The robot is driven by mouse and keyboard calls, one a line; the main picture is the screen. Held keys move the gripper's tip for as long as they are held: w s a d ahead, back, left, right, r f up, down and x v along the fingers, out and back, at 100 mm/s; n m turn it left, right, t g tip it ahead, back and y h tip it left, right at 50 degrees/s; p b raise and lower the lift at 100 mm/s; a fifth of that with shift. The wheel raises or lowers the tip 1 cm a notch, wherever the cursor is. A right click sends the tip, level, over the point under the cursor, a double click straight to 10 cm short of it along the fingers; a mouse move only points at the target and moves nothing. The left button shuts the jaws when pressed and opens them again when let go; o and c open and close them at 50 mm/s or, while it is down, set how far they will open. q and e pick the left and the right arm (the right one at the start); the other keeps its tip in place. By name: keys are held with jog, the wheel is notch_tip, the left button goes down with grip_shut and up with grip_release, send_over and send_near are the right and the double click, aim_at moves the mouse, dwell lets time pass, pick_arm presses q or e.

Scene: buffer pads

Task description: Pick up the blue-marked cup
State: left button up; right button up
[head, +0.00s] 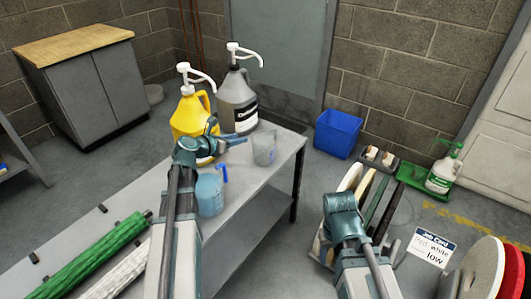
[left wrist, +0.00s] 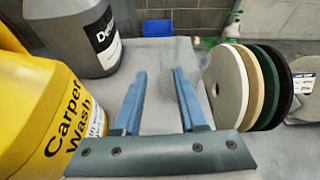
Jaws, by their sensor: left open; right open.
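A translucent blue cup (head: 210,193) with a blue handle stands on the grey table. A grey cup (head: 264,148) stands farther back, close to the table's right edge; I cannot make out a blue mark on it. My left gripper (head: 238,141) is open and points right, above the table, beyond the blue cup and left of the grey cup. In the left wrist view its two blue fingers (left wrist: 160,74) are apart, with grey surface between them; I cannot make out a cup there. My right arm shows at the lower right, but its fingers are hidden.
A yellow jug (head: 192,118) and a grey jug (head: 237,102) with pumps stand close to my left gripper. Green and white rolls (head: 98,255) lie at the table's front left. Round pads (left wrist: 230,88), a blue bin (head: 337,134) and a green tray (head: 414,178) are beyond the table.

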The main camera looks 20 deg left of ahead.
aim_at(253, 135)
pick_arm(q)
jog(key=shift+b+x, duration=0.4)
jog(key=shift+x, duration=1.3)
jog(key=shift+w, duration=0.1)
jog(key=b+x, duration=0.2)
jog(key=x, duration=0.3)
jog(key=shift+w+d+f, duration=0.1)
jog(key=shift+w+f, duration=0.05)
jog(key=shift+w, duration=0.05)
jog(key=shift+s, duration=0.1)
grip_shut()
